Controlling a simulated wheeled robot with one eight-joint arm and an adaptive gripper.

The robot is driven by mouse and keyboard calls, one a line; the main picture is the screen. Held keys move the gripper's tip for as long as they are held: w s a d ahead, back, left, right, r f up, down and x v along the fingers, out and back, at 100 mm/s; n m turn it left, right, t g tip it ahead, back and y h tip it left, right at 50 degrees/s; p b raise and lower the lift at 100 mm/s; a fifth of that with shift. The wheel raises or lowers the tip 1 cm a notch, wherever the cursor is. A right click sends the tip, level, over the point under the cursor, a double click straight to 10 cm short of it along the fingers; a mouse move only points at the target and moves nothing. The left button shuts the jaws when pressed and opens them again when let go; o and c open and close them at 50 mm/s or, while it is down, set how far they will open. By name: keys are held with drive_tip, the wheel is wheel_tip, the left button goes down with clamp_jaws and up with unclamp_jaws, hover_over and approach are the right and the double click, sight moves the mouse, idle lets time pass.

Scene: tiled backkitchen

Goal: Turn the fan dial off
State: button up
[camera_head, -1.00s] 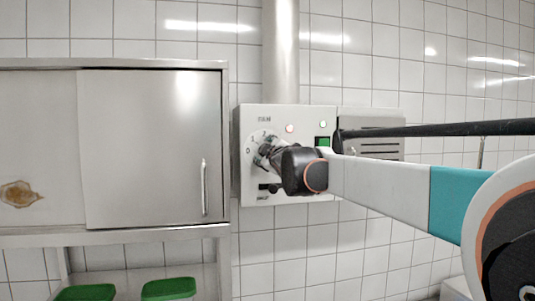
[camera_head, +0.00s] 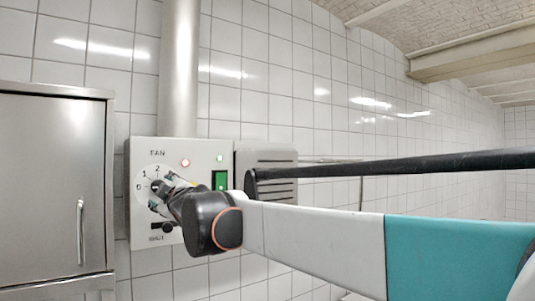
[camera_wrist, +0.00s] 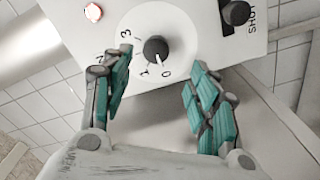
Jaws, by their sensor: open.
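The fan dial is a black round knob (camera_wrist: 156,49) on a white numbered disc, on a grey control box (camera_head: 143,217) marked FAN. In the wrist view the numbers 0 and 1 are on the near side of the knob. A light mark on the knob faces roughly that side; its exact setting is hard to tell. My gripper (camera_wrist: 160,62) is open, with one teal-padded finger on each side of the knob. I see no clear contact between finger and knob. In the head view my gripper (camera_head: 164,188) covers much of the dial.
A green switch (camera_head: 220,180) and a red lamp (camera_head: 185,162) are on the box. A black slider (camera_wrist: 236,13) is near the dial. A steel cabinet (camera_head: 52,190) stands left, a pipe (camera_head: 179,70) rises above, and a vented box (camera_head: 265,160) is right.

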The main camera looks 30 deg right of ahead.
drive_tip(key=s+f+m+g+b, duration=0.3)
drive_tip(key=s+f+b, duration=0.7)
drive_tip(key=f, duration=1.3)
drive_tip(key=s+f+m+g+b, duration=0.4)
drive_tip(key=s+f+b, duration=0.7)
drive_tip(key=s+f, duration=0.5)
drive_tip(key=s+f+m+g+b, duration=0.4)
drive_tip(key=s+f+b, duration=0.6)
drive_tip(key=f, duration=1.9)
drive_tip(key=s, duration=0.3)
drive_tip(key=shift+f+b, duration=0.3)
drive_tip(key=shift+f, duration=0.05)
drive_tip(key=shift+w, duration=0.1)
